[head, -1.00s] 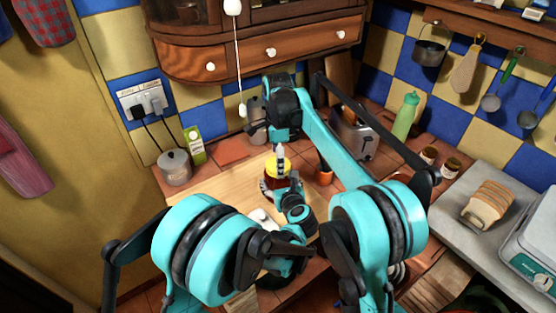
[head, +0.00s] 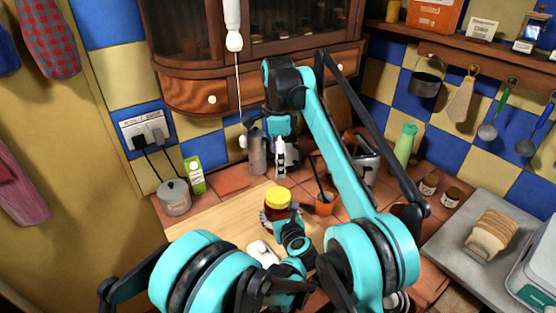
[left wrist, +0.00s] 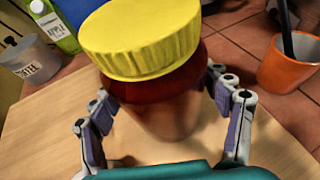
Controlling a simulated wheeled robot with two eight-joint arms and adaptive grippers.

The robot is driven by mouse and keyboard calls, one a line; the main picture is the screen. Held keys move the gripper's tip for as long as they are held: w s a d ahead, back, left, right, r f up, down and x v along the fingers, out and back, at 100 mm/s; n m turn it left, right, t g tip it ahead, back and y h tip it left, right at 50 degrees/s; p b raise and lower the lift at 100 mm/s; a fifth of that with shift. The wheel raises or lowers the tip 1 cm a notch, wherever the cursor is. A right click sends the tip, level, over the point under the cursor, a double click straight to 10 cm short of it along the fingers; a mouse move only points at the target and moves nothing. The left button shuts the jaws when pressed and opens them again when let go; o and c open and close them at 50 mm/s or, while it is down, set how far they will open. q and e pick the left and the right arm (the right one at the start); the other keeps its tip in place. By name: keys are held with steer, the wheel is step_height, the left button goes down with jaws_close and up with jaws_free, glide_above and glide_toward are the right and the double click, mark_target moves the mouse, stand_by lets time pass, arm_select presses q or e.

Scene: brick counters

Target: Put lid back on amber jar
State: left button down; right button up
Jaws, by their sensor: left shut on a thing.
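The amber jar (head: 278,213) stands on the wooden board, with the yellow lid (head: 278,197) on top of it. In the left wrist view the lid (left wrist: 140,40) covers the mouth of the jar (left wrist: 160,105), and I see no clear gap between them. My left gripper (left wrist: 165,125) is shut around the jar's body, one finger on each side. My right gripper (head: 280,170) hangs above and behind the jar, apart from the lid, with no object visible in it. Its fingertips are too small to tell how far they are open.
An orange cup (head: 325,205) with a dark stick stands just right of the jar. A grey canister (head: 175,198) and a green-and-white carton (head: 194,175) are at the left. A grey bottle (head: 257,152) stands behind the right gripper. The board (head: 205,222) is clear left of the jar.

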arm_select(q)
jaws_free()
steer(key=v, duration=1.2)
